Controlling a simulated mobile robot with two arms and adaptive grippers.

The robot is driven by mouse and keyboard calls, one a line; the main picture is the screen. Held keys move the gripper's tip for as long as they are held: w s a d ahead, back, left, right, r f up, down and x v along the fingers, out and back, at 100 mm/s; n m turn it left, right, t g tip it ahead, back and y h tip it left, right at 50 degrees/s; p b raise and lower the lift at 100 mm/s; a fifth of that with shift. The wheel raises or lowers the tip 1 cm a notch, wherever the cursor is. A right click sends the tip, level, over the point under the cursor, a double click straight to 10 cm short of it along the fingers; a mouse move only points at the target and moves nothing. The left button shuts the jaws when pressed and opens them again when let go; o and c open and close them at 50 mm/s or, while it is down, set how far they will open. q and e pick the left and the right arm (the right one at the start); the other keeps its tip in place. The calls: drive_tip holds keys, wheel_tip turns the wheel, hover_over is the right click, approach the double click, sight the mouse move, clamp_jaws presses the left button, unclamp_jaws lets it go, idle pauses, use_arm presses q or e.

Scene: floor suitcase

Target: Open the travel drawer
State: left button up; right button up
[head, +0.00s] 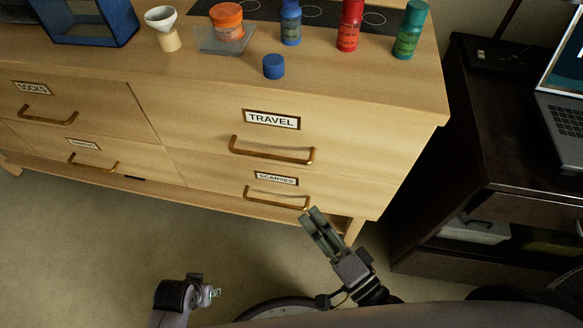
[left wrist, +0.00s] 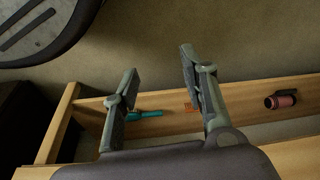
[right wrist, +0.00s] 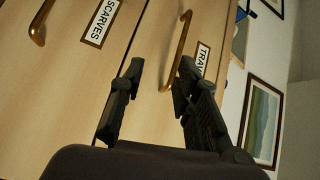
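The travel drawer (head: 205,115), labelled TRAVEL (head: 271,119), is shut in the upper right of the wooden dresser. Its brass bar handle (head: 271,155) also shows in the right wrist view (right wrist: 184,40). My right gripper (head: 311,215) is below and right of this handle, in front of the scarves drawer (head: 230,183). In the right wrist view its fingers (right wrist: 158,72) are open and empty, and the handle appears beyond the right-hand finger. My left gripper's fingers (left wrist: 158,62) are open and empty in the left wrist view; only part of that wrist shows low in the head view.
The dresser top holds a blue bin (head: 90,22), a white cup (head: 162,22), an orange jar (head: 227,20), several bottles and a blue cap (head: 273,66). A dark desk with a laptop (head: 560,105) stands at right. A pink-and-black cylinder (left wrist: 280,100) lies low in the left wrist view.

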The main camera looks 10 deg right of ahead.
wheel_tip(320, 180, up, 3)
drive_tip(key=m+t, duration=0.1)
approach(270, 155)
drive_tip(key=x, duration=0.9)
drive_tip(key=shift+w+f+b, duration=0.1)
drive_tip(key=shift+f+b, duration=0.2)
drive_tip(key=shift+w+a, duration=0.15)
drive_tip(key=shift+w, duration=0.25)
use_arm(q)
drive_tip(key=shift+w+d+r, duration=0.2)
drive_tip(key=shift+w+r, duration=0.05)
drive_tip(key=shift+r, duration=0.4)
drive_tip(key=shift+w+d+r, duration=0.15)
drive_tip(key=shift+w+r, duration=0.1)
drive_tip(key=shift+r, duration=0.35)
drive_tip(key=shift+s, duration=0.15)
use_arm(e)
drive_tip(key=shift+c, duration=0.5)
clamp_jaws()
use_arm(q)
drive_tip(key=shift+s+a+f, duration=0.1)
drive_tip(key=shift+f, duration=0.15)
